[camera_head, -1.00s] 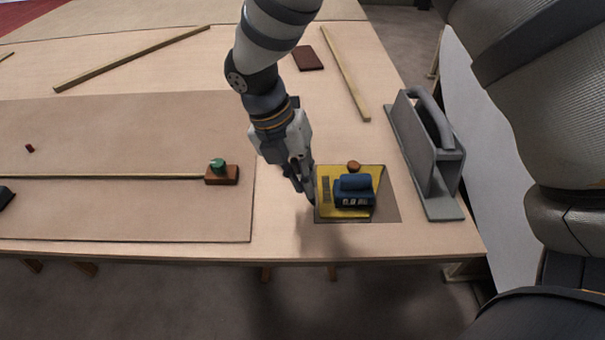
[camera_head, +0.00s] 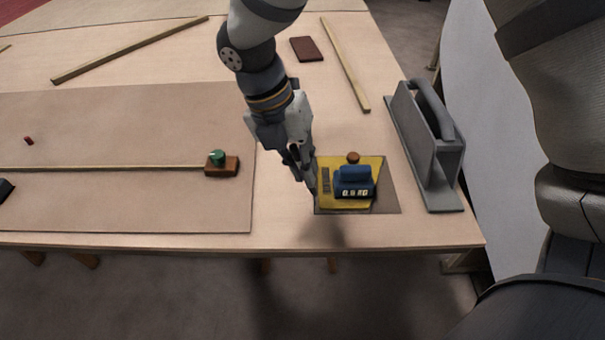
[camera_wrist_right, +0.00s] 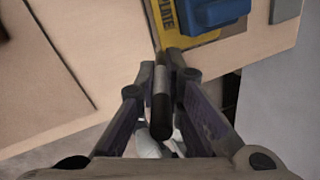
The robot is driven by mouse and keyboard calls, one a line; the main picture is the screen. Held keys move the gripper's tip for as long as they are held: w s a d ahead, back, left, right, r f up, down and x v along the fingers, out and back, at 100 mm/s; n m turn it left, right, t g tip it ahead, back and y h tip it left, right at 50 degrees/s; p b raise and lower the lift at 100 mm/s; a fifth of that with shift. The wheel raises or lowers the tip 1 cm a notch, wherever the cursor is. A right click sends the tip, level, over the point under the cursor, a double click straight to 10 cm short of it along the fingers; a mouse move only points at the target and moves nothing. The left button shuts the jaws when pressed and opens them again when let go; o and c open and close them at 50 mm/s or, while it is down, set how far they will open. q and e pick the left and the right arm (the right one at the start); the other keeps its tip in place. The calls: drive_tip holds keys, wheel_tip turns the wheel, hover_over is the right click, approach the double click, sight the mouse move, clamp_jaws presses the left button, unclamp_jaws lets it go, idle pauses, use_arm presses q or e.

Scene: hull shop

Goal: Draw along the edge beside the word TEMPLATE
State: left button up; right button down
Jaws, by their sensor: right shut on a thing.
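The yellow template (camera_head: 329,199) lies flat on a grey-brown sheet (camera_head: 386,199) near the table's front edge. Dark lettering runs along its left side; in the wrist view the template (camera_wrist_right: 180,38) shows the end of the word, "PLATE". A blue block (camera_head: 354,182) with white number marks sits on it, and shows in the wrist view too (camera_wrist_right: 215,12). My right gripper (camera_head: 310,186) is at the template's left edge, beside the lettering. It is shut on a dark pen-like stick (camera_wrist_right: 162,100). I cannot tell whether the tip touches the sheet. My left gripper is not in view.
A brown knob (camera_head: 353,158) is at the template's back edge. A grey handled tool (camera_head: 430,150) stands to the right. On the left, a thin batten (camera_head: 110,168) runs to a brown block with a green knob (camera_head: 221,166).

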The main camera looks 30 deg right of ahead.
wheel_tip(320, 180, up, 10)
drive_tip(key=shift+r, duration=0.25)
idle(0.5)
idle(0.3)
